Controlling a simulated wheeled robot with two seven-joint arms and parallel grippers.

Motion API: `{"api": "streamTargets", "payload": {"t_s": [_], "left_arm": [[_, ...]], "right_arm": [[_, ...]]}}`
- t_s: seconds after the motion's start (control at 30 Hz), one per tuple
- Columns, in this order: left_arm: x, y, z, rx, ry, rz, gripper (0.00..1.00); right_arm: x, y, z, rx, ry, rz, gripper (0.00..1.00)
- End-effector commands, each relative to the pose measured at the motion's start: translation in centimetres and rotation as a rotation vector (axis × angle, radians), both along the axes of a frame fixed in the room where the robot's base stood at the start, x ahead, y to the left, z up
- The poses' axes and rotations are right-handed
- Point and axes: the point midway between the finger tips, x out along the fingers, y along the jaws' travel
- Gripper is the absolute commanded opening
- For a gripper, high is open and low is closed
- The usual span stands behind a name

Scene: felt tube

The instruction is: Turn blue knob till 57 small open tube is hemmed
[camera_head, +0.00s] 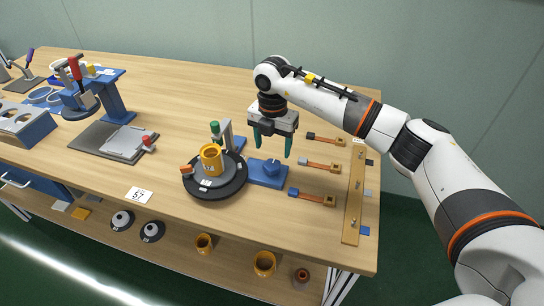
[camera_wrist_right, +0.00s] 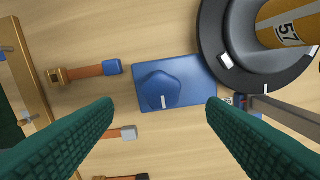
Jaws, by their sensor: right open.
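The blue knob (camera_head: 272,167) sits on a blue base plate (camera_head: 264,181) beside a dark round turntable (camera_head: 232,189). In the right wrist view the knob (camera_wrist_right: 158,90) has a white mark at its lower edge. An orange tube (camera_head: 211,155) stands upright on the turntable; the wrist view shows "57" on the tube (camera_wrist_right: 285,28). The state of its rim is too small to tell. My right gripper (camera_head: 272,150) is open and empty above the knob, its green fingers apart on either side of it in the wrist view (camera_wrist_right: 160,108). My left gripper is out of view.
A green-topped post (camera_head: 215,128) stands behind the tube. Several strap-like tools (camera_head: 322,166) lie right of the knob, near a wooden rail (camera_head: 352,200). A "57" card (camera_head: 139,195) lies at the front edge. A blue press stand (camera_head: 117,103) is at left.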

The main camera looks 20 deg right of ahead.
Motion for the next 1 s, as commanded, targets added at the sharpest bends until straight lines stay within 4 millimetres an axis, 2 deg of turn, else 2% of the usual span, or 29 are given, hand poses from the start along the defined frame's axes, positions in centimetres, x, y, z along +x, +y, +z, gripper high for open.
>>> {"api": "streamTargets", "payload": {"t_s": [0.1, 0.3, 0.5, 0.73, 0.77, 1.0], "left_arm": [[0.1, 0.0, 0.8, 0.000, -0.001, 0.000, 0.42], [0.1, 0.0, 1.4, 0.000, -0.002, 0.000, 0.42], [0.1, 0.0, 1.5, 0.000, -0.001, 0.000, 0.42], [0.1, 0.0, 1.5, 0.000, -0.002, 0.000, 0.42], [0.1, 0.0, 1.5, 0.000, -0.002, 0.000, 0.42], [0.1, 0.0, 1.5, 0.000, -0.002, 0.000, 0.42]], "right_arm": [[-0.1, 0.0, -2.3, -0.001, 0.005, 0.000, 0.66], [0.0, 0.0, -5.3, 0.001, 0.002, 0.000, 0.66], [0.0, 0.1, -6.5, 0.001, 0.000, 0.002, 0.66], [0.0, 0.1, -6.6, 0.001, 0.000, 0.002, 0.66], [0.0, 0.1, -6.6, 0.001, 0.000, 0.002, 0.65], [0.0, 0.0, -6.5, 0.001, 0.000, 0.002, 0.25]]}}
